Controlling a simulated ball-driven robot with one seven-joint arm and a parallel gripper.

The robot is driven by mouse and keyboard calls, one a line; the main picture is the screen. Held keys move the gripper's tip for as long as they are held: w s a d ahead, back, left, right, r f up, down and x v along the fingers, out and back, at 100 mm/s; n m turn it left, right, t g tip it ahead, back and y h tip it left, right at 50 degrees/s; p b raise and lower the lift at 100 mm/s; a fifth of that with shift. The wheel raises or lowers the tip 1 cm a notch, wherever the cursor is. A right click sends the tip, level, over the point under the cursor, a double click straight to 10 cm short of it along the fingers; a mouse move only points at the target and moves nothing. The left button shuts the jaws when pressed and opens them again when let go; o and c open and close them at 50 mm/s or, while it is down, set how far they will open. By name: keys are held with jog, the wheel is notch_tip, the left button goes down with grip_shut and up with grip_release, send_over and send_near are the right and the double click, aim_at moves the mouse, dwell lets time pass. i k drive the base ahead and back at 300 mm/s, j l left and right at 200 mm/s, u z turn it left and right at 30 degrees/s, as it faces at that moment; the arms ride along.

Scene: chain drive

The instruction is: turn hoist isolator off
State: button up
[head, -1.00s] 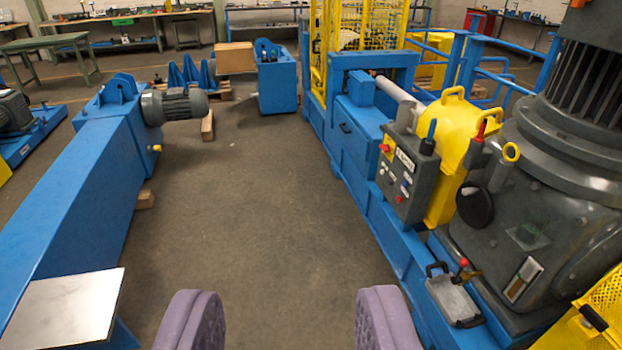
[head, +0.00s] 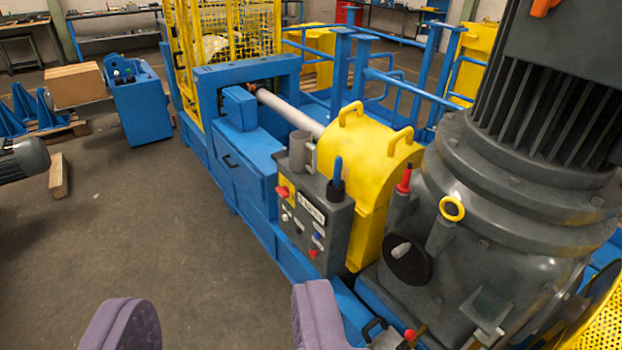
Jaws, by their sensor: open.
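My gripper (head: 218,322) shows as two purple padded fingers at the bottom of the view, wide apart with nothing between them. A dark grey control box (head: 322,232) stands ahead and to the right, on the blue machine frame. A red switch on a yellow plate (head: 283,192) sits at the upper left of its face. The face also has a white label, too small to read, and several small white, blue and red controls. A blue-handled lever (head: 337,172) stands on top. No label clearly names the hoist isolator. The gripper is short of the box, not touching it.
A yellow cover (head: 375,170) and a large grey motor (head: 520,190) stand right of the box. The blue frame (head: 270,262) runs along its front. Open floor (head: 130,220) lies to the left. A blue cabinet (head: 142,110) stands farther back.

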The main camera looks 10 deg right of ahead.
aim_at(284, 192)
jog(key=i+z, duration=0.1)
jog(key=i, duration=0.15)
jog(key=i+u, duration=0.1)
jog(key=i, duration=0.85)
jog(key=i+u, duration=0.1)
jog(key=i, duration=0.8)
jog(key=i+l+u, duration=0.15)
jog(key=i, duration=0.8)
